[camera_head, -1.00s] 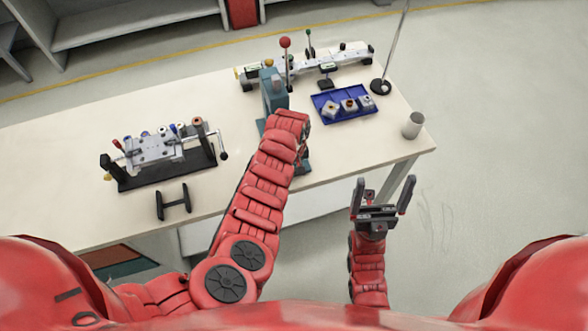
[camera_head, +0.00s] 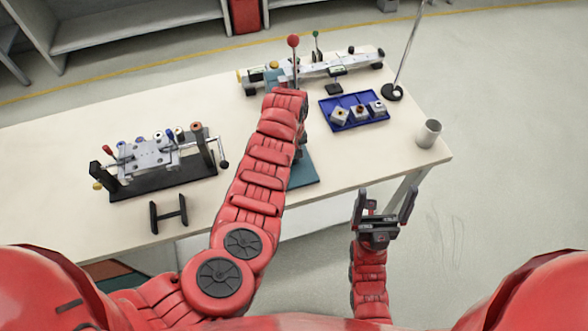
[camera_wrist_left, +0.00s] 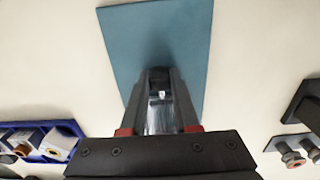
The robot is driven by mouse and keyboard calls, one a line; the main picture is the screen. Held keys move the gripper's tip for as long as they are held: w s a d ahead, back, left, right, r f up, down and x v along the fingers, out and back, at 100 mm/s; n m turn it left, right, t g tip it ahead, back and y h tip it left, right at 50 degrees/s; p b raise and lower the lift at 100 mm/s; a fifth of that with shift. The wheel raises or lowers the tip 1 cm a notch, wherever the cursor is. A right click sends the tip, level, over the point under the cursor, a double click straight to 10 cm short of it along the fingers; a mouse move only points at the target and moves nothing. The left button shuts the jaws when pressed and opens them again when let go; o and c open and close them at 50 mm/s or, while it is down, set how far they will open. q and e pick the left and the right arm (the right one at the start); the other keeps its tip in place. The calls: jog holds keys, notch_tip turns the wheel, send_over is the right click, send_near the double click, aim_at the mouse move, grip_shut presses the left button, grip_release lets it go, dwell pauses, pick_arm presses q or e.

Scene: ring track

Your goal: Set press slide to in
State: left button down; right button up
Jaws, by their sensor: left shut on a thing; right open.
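The teal press stands at the middle of the table, mostly hidden behind my left arm in the head view. Its base plate (camera_head: 304,169) and red ball lever (camera_head: 293,42) show there. In the left wrist view, the base plate (camera_wrist_left: 130,35) lies beyond my left gripper (camera_wrist_left: 159,82). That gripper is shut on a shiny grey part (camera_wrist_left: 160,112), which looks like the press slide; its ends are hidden. My right gripper (camera_head: 384,207) is open and empty, off the table's front edge.
A blue tray (camera_head: 378,124) with small blocks lies right of the press, and a grey cup (camera_head: 429,133) stands at the table's right end. A black-based fixture (camera_head: 165,185) stands at left. A long rail device (camera_head: 315,68) lies behind.

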pick_arm(q)
jog(key=shift+w+r, duration=0.15)
jog(key=shift+w, duration=0.05)
jog(key=c, duration=0.6)
grip_release()
jog(key=shift+c, duration=0.2)
notch_tip(320, 180, up, 8)
jog(key=shift+f+b, duration=0.25)
jog(key=shift+b, duration=0.9)
notch_tip(320, 180, up, 10)
jog(key=p, duration=0.1)
jog(key=shift+f, duration=0.15)
